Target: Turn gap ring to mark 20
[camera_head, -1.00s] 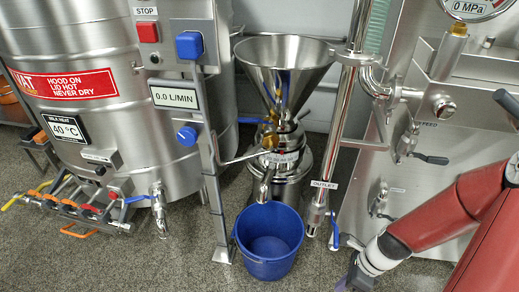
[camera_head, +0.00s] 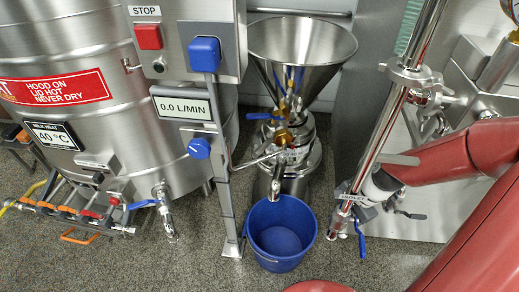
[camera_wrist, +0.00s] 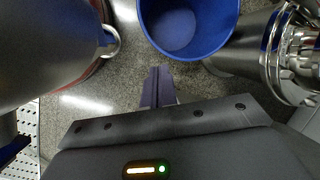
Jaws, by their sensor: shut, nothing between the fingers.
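The colloid mill, with a steel hopper (camera_head: 300,60) on top, stands in the middle of the head view. Its body (camera_head: 296,180) carries brass fittings, and a thin rod (camera_head: 258,160) sticks out to the left. I cannot make out the gap ring's scale or mark 20. In the wrist view the mill's shiny metal body (camera_wrist: 285,55) is at the right. My gripper (camera_wrist: 158,72) is shut and empty, its dark fingers pointing over the floor, apart from the mill. In the head view my arm reaches in from the right, and the fingers are not clear behind the outlet pipe.
A blue bucket (camera_head: 280,238) stands under the mill's spout; it also shows in the wrist view (camera_wrist: 185,28). The outlet pipe (camera_head: 385,130) with a blue-handled valve (camera_head: 360,240) stands beside my arm. A post (camera_head: 228,190) and the vat (camera_head: 80,110) are left.

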